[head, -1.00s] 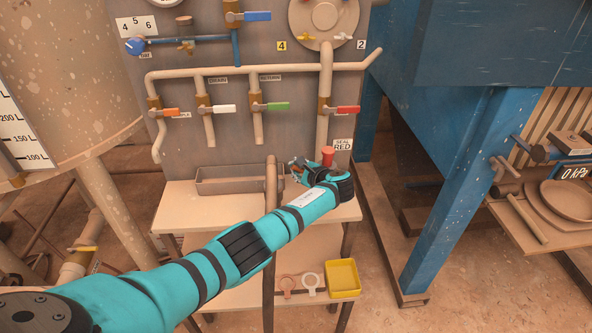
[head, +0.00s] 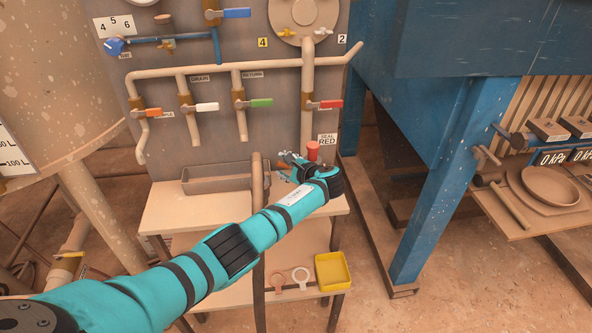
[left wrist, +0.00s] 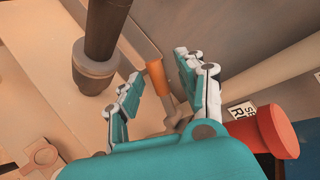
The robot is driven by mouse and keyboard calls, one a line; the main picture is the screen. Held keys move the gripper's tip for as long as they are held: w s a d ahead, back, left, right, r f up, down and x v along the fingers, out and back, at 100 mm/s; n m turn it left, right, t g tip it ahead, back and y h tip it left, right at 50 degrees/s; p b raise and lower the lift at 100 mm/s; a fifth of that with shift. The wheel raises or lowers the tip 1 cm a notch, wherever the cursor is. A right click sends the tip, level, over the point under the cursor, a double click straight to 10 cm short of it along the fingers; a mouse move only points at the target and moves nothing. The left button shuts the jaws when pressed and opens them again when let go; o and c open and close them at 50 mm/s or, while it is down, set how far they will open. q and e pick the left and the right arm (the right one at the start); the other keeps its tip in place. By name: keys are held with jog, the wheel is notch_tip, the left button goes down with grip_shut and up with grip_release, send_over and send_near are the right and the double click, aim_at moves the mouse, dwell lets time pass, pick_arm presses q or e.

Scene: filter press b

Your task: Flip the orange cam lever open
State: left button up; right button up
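An orange cam lever (left wrist: 157,80) shows in the left wrist view as a short orange handle on a brownish stub. It stands between the two fingers of my left gripper (left wrist: 159,68), with gaps visible on both sides. The fingers are open. In the head view my left gripper (head: 290,163) is over the back of the bench, just left of the red cap (head: 313,151); I cannot make out the cam lever there. My right gripper is in neither view.
The red cap (left wrist: 268,130) is close on the right in the wrist view. A brown upright pipe (head: 257,185) and a grey trough (head: 215,179) are left of the gripper. A panel with several coloured valves (head: 242,102) stands behind. A yellow tray (head: 333,271) is on the lower shelf.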

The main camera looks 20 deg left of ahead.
pick_arm(q)
jog(key=v, duration=1.1)
jog(key=shift+s+d+f, duration=0.1)
jog(key=shift+f, duration=0.05)
jog(key=s+f+n+g+h, duration=0.1)
jog(key=s+f+h, duration=0.1)
jog(key=s+f, duration=0.75)
jog(key=s+f+n+g+h, duration=0.1)
jog(key=s+f+h, duration=0.25)
jog(key=f, duration=1.15)
jog(key=s+f+g+h, duration=0.1)
jog(key=s+f+h, duration=0.1)
jog(key=s+f, duration=0.75)
jog(key=s+f+n+g+h, duration=0.1)
jog(key=s+f+n, duration=0.2)
jog(key=s, duration=0.9)
jog(key=s+f+n+g+h, duration=0.1)
jog(key=s+f+n, duration=0.2)
jog(key=s+f, duration=0.6)
jog(key=s+f+n+g+h, duration=0.1)
jog(key=s+f+n, duration=0.3)
jog(key=s, duration=1)
notch_tip(320, 180, down, 2)
jog(key=shift+s+f+h, duration=0.25)
jog(key=shift+s+h, duration=0.1)
jog(key=shift+s, duration=0.05)
